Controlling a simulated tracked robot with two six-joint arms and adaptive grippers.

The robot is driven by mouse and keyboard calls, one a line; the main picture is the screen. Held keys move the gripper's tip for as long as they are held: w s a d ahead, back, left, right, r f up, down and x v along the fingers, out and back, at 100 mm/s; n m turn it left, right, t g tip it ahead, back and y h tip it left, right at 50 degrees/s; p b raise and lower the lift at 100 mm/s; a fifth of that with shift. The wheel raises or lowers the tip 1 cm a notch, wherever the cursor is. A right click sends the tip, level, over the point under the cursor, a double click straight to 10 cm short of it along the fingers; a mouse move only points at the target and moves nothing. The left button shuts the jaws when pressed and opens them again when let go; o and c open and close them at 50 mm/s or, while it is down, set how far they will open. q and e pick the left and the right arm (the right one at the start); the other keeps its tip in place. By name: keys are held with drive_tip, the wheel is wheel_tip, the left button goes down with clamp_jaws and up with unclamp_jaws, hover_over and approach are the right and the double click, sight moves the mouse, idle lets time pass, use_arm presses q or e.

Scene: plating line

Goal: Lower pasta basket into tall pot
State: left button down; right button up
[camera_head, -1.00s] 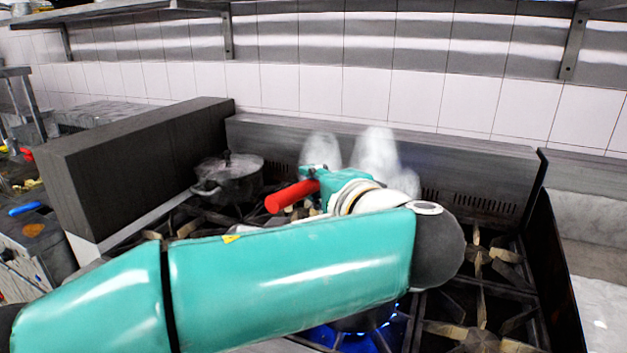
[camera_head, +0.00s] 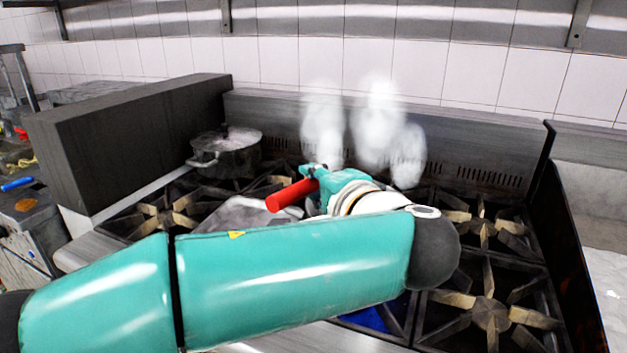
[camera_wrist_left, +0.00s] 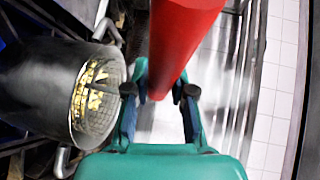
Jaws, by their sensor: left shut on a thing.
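My left gripper (camera_head: 316,184) is shut on the red handle (camera_head: 288,195) of the pasta basket, above the middle of the stove. In the left wrist view, my left gripper (camera_wrist_left: 160,92) has one finger on each side of the red handle (camera_wrist_left: 183,35). The tall pot (camera_wrist_left: 35,90) is a dark metal cylinder at the left there. In its round mouth shows the wire mesh of the pasta basket (camera_wrist_left: 104,108) with yellow pasta. How deep the basket sits is unclear. My left arm hides the pot in the head view. My right gripper is not in view.
A lidded grey pot (camera_head: 226,155) stands on the back left of the stove. White steam (camera_head: 378,125) rises behind the gripper. Empty burner grates (camera_head: 490,313) lie at the right. A dark side wall (camera_head: 130,140) bounds the stove at the left.

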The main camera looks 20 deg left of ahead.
use_arm(q)
wheel_tip(320, 180, down, 7)
drive_tip(key=b, duration=0.5)
drive_tip(key=shift+r+b, duration=0.15)
drive_tip(key=shift+b, duration=0.25)
drive_tip(key=c, duration=0.9)
unclamp_jaws()
drive_tip(key=shift+d, duration=0.1)
